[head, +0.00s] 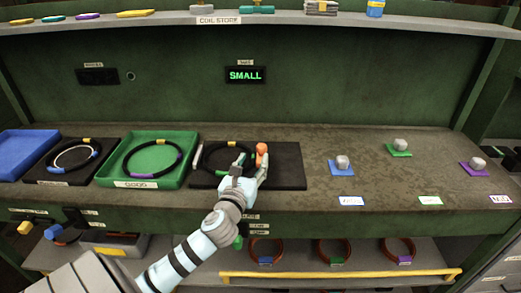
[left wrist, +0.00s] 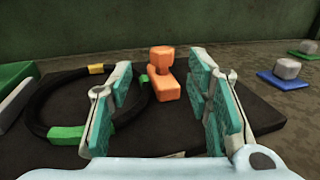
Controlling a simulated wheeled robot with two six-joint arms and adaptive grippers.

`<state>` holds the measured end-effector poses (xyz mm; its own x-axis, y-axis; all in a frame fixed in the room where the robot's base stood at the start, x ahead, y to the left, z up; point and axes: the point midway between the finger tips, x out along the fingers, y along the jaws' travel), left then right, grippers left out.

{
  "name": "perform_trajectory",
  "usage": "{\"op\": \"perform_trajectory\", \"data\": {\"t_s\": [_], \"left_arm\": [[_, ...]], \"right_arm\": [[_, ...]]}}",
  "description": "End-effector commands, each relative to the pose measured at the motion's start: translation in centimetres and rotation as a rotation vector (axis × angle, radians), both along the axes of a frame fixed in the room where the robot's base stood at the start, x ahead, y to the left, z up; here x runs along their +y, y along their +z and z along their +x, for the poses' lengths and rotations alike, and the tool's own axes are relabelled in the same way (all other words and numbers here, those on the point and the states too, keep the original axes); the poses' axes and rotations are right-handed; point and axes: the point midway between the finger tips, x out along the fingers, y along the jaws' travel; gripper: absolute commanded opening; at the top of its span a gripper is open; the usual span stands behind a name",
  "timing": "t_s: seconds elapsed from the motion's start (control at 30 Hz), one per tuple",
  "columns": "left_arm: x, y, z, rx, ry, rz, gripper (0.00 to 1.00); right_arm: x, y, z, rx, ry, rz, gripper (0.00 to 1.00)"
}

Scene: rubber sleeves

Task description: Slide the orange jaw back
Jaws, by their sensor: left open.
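The orange jaw (head: 262,150) stands on a black mat (head: 291,167) in the middle of the bench. In the left wrist view the orange jaw (left wrist: 163,89) has an upright block and a low foot reaching toward me. A black ring (left wrist: 42,126) with yellow and green marks lies beside it on the left. My left gripper (head: 250,164) is over the mat at the jaw. In the left wrist view its teal-padded fingers (left wrist: 157,100) are open, one on either side of the jaw's line, with the jaw between and beyond them. My right gripper is not in view.
A green tray (head: 107,178) with a ring stands left of the mat, then another black mat with a ring and a blue tray (head: 6,170). Grey-knobbed blue, green and purple pads sit to the right. A green panel reads SMALL (head: 245,75).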

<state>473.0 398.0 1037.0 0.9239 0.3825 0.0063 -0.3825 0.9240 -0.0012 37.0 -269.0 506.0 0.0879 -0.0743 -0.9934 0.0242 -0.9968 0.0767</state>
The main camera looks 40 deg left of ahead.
Motion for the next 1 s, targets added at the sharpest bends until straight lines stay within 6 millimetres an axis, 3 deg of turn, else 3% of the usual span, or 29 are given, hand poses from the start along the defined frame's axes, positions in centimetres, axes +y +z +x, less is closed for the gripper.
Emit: {"op": "perform_trajectory", "data": {"t_s": [0.1, 0.3, 0.63, 0.9, 1.0], "left_arm": [[1.1, 0.0, 2.7, -0.001, 0.002, -0.001, 0.45], [2.1, 0.0, 5.5, 0.0, -0.002, -0.001, 0.45], [2.2, 0.0, 6.1, 0.0, -0.005, -0.001, 0.45], [2.2, 0.0, 6.1, 0.0, -0.005, -0.001, 0.04], [2.2, 0.0, 6.0, 0.0, -0.005, -0.001, 0.0]], "right_arm": [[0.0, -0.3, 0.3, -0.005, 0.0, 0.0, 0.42], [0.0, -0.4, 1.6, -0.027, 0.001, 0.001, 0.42], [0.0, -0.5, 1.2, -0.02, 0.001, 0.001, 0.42], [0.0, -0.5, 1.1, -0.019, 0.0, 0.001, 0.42], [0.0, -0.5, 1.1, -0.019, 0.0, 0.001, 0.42]]}}
